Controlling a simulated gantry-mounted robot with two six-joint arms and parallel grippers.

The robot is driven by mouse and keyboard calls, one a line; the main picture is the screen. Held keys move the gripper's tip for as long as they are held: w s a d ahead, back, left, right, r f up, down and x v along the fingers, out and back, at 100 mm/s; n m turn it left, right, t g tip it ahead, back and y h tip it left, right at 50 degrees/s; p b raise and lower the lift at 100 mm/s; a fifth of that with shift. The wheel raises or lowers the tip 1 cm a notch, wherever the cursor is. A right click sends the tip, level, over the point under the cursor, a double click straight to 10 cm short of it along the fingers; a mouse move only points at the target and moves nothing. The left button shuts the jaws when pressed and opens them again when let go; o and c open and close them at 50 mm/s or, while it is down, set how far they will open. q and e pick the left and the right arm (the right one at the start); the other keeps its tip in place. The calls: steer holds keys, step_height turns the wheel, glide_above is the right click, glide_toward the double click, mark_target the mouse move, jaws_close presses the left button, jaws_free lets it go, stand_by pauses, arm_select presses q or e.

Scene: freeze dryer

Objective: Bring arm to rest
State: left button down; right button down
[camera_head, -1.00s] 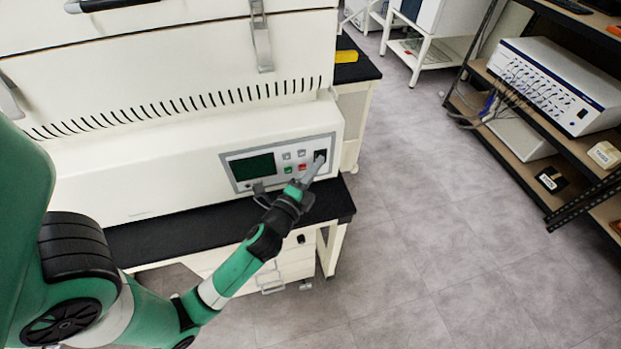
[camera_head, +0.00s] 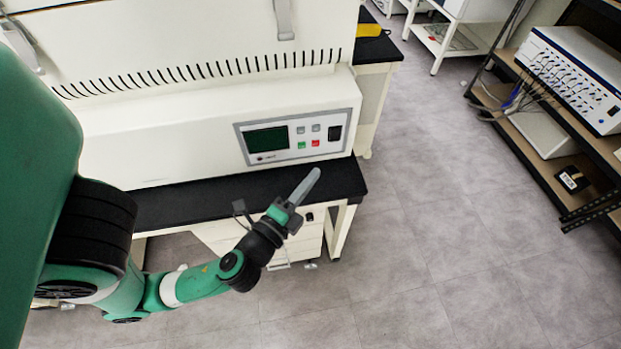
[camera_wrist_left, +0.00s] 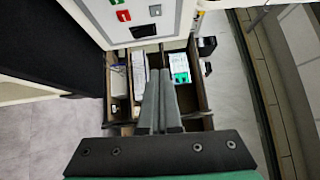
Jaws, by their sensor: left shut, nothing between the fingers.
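My left arm comes in from the left in the head view, bent at the elbow. My left gripper (camera_head: 304,186) is shut and empty. It is in front of the black bench top's front edge, below the control panel (camera_head: 298,137) and apart from it. In the left wrist view the two grey fingers (camera_wrist_left: 160,90) lie together, with nothing between them. The panel has a dark screen, small white, green and red buttons and a black switch (camera_head: 335,133). It also shows at the top of the left wrist view (camera_wrist_left: 135,18). My right gripper is not in view.
The white freeze dryer (camera_head: 200,105) stands on a black bench top (camera_head: 190,200) with white drawers (camera_head: 240,236) below. A shelf rack (camera_head: 545,170) holding a white and blue instrument (camera_head: 575,75) is at the right. The grey floor (camera_head: 430,240) between them is clear.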

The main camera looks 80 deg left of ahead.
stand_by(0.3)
arm_select(q)
steer(key=w+d+r+n+t+y+p, duration=0.1)
steer(key=w+r+n+t, duration=0.2)
steer(key=r, duration=0.7)
steer(key=w+d+r+n+p, duration=0.1)
steer(key=w+r+n+p, duration=0.15)
steer(key=w+r, duration=0.45)
steer(key=w+d+r+n+t+y+p, duration=0.1)
steer(key=w+d+r+n+t, duration=0.15)
steer(key=r, duration=0.95)
steer(key=d+r+t+h, duration=0.4)
steer(key=d+r+h, duration=0.2)
steer(key=r+h, duration=0.3)
steer(key=d+r+t+h, duration=0.4)
steer(key=d+r+h, duration=0.35)
steer(key=r, duration=0.45)
step_height(320, 180, up, 38)
steer(key=a+n+p, duration=0.1)
steer(key=p, duration=3.7)
steer(key=shift+s+f+p, duration=0.2)
steer(key=shift+p, duration=0.1)
